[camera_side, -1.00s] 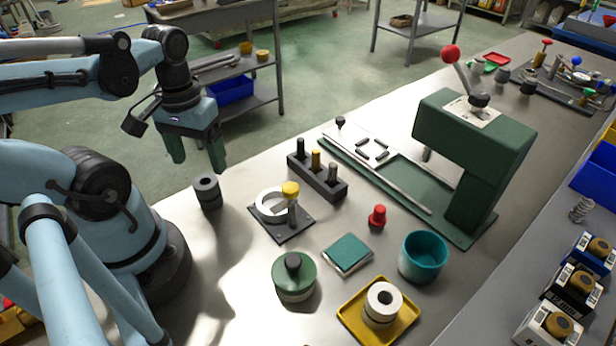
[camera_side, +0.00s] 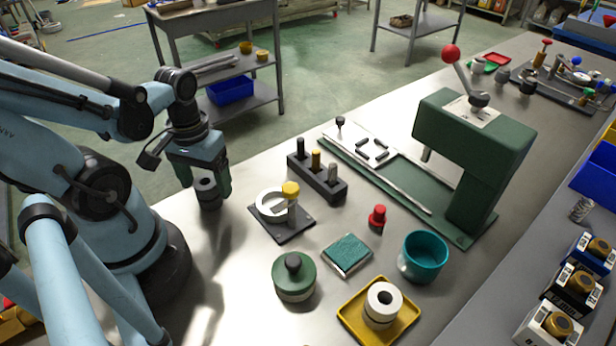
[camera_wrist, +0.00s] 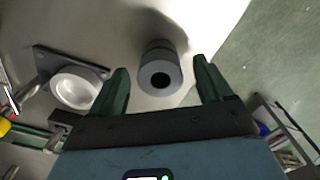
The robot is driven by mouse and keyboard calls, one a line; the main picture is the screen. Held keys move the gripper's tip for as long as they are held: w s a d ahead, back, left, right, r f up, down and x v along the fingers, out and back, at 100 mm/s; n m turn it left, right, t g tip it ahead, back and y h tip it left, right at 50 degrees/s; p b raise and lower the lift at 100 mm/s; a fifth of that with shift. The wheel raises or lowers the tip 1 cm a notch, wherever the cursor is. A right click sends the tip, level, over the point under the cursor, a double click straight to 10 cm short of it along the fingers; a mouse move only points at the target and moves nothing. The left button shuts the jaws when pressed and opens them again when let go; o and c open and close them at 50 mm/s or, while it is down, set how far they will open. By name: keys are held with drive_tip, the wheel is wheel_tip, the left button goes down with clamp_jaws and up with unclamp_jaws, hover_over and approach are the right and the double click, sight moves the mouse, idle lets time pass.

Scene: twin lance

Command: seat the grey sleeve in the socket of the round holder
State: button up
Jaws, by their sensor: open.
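The grey sleeve (camera_side: 208,198) is a dark grey ribbed cylinder with a bore, standing upright on the bench at the left. My gripper (camera_side: 206,186) is open at its upper part, with fingers pointing down. In the wrist view the sleeve (camera_wrist: 160,72) shows between the two spread fingers of my gripper (camera_wrist: 162,66), with a gap visible on each side. The round holder (camera_side: 264,213) appears to be the white ring on a dark square plate, right of the sleeve, with a yellow-knobbed post beside it. It also shows at left in the wrist view (camera_wrist: 78,88).
A dark block with several pegs (camera_side: 318,181) stands behind the holder. A green lidded pot (camera_side: 293,281), teal pad (camera_side: 347,254), red knob (camera_side: 377,216), teal cup (camera_side: 422,262), yellow tray (camera_side: 352,322) and green press (camera_side: 470,150) stand farther right.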

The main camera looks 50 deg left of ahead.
drive_tip(key=shift+f, duration=0.55)
drive_tip(key=shift+c, duration=0.4)
drive_tip(key=c, duration=1.1)
drive_tip(key=shift+r, duration=0.15)
